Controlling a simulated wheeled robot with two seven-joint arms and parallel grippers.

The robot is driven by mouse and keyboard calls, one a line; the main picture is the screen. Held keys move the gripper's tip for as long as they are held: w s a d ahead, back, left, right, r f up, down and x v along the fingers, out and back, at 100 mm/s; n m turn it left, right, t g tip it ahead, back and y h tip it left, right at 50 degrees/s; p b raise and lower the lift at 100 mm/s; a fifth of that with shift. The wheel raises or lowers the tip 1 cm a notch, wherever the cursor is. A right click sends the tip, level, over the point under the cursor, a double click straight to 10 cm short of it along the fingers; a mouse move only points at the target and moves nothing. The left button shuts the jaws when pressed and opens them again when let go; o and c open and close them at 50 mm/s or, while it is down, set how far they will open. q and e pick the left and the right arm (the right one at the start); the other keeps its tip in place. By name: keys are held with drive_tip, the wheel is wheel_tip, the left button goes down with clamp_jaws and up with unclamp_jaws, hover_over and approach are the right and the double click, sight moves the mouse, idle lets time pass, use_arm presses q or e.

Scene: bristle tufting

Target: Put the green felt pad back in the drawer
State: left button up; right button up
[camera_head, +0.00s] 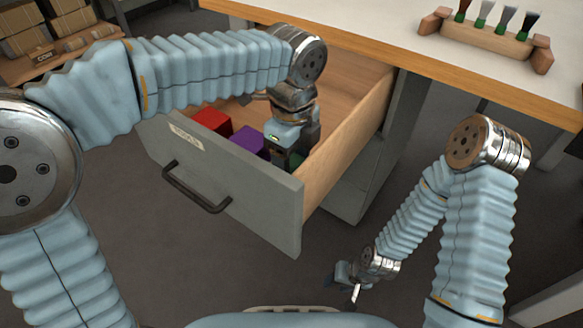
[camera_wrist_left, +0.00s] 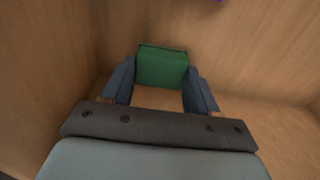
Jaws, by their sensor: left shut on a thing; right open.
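The green felt pad (camera_wrist_left: 162,64) is a green block between the two fingers of my left gripper (camera_wrist_left: 160,80) in the left wrist view. My left gripper (camera_head: 288,158) is shut on it and reaches down inside the open drawer (camera_head: 277,205), near its right wall. In the head view only a sliver of the pad (camera_head: 296,161) shows beside the gripper. Wooden drawer walls surround it in the wrist view; whether it touches the drawer floor I cannot tell. My right gripper (camera_head: 349,284) is open and empty, low over the floor outside the drawer.
A red block (camera_head: 212,121) and a purple block (camera_head: 249,141) lie in the drawer, left of my left gripper. The drawer front has a dark handle (camera_head: 196,188). The workbench top (camera_head: 370,30) bears a wooden rack (camera_head: 485,36) of brushes. A shelf with boxes stands at the far left.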

sight(292, 164)
use_arm(q)
drive_tip(key=shift+f+b, duration=0.3)
drive_tip(key=shift+f, duration=1.3)
drive_tip(key=shift+f, duration=0.1)
drive_tip(key=o, duration=1.1)
wheel_tip(292, 164, up, 12)
drive_tip(key=p, duration=0.3)
